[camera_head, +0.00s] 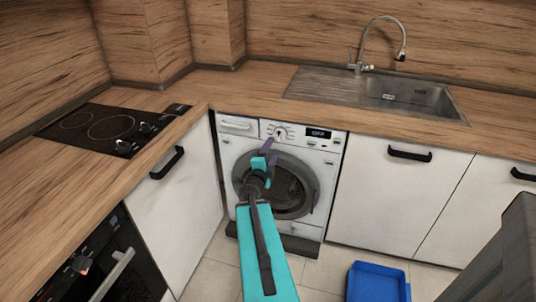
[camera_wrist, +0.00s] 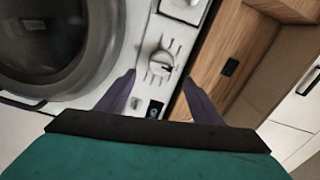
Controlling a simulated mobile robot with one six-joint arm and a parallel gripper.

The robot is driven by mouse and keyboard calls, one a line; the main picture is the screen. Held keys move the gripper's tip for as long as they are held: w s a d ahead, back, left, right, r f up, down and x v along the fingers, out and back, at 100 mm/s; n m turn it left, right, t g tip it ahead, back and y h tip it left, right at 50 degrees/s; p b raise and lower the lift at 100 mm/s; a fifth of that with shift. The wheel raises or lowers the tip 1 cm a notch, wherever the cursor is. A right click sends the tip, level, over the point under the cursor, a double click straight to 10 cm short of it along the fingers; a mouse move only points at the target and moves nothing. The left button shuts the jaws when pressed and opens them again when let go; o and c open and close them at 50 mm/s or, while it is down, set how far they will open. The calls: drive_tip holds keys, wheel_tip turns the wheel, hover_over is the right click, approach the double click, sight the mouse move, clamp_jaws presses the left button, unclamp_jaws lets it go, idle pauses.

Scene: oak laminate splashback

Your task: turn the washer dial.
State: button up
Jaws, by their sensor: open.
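The white washer (camera_head: 325,170) stands under the counter, its round dark door (camera_head: 292,188) shut. Its dial (camera_head: 280,133) is a round white knob on the top panel, left of the lit display (camera_head: 318,133). In the wrist view the dial (camera_wrist: 160,62) shows large, with a dark mark and tick lines around it. My gripper (camera_wrist: 160,78) is open and empty, its two purple fingers spread, one to each side of the dial in that view. In the head view my gripper (camera_head: 270,153) is in front of the panel, just below the dial. I see no clear contact with it.
A wooden counter (camera_head: 240,90) runs above the washer, with a sink (camera_head: 410,95) at the right and a black hob (camera_head: 105,128) at the left. White cabinets (camera_head: 385,190) flank the washer. A blue bin (camera_head: 378,282) stands on the floor at the lower right.

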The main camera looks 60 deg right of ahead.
drive_tip(key=shift+s+a+r+p, duration=0.2)
drive_tip(key=shift+a+p, duration=0.35)
drive_tip(key=shift+p, duration=0.9)
drive_tip(key=shift+p+v, duration=1.4)
drive_tip(key=shift+p, duration=0.35)
drive_tip(key=shift+f, duration=0.1)
drive_tip(key=shift+w, duration=0.1)
